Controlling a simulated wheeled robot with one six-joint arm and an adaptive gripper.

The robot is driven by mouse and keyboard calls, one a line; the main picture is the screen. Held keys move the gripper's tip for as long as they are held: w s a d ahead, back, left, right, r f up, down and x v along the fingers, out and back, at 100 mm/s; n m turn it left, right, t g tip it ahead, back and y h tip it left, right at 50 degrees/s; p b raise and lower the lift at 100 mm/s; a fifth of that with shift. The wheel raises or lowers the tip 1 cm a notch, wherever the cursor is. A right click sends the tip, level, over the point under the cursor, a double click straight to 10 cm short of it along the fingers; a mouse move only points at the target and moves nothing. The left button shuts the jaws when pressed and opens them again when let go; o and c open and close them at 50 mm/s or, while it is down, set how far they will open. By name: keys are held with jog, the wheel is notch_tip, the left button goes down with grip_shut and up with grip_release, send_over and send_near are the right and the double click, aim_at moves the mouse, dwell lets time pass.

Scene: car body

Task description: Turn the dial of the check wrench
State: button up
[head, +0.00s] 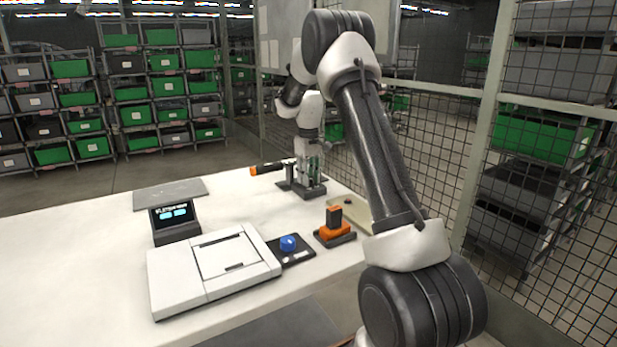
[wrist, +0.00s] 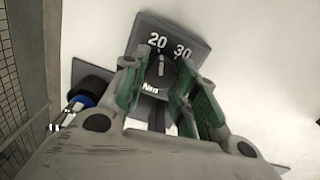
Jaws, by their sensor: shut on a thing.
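The check wrench (head: 268,169) shows in the head view at the back of the white table, with an orange and black handle pointing left. My gripper (head: 310,174) reaches down over the dark stand beside it. In the wrist view my gripper (wrist: 160,74) has its green-padded fingers on both sides of a small dark dial (wrist: 161,63), and is shut on it. The dial's pointer mark lies near the 20, on a dark plate (wrist: 196,47) marked 20, 30 and Nm. The fingers hide the dial's lower part.
On the table stand a small display (head: 174,216), a white lidded case (head: 165,280), a blue button (head: 288,243) on a dark pad, and an orange block (head: 335,229) on a dark base. Mesh fencing (head: 560,190) stands to the right. The table's left part is clear.

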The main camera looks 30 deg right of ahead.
jog(key=m, duration=0.5)
jog(key=shift+d, duration=0.1)
jog(key=m, duration=0.5)
jog(key=shift+m, duration=0.3)
dwell(0.3)
jog(key=o, duration=1)
notch_tip(320, 180, up, 12)
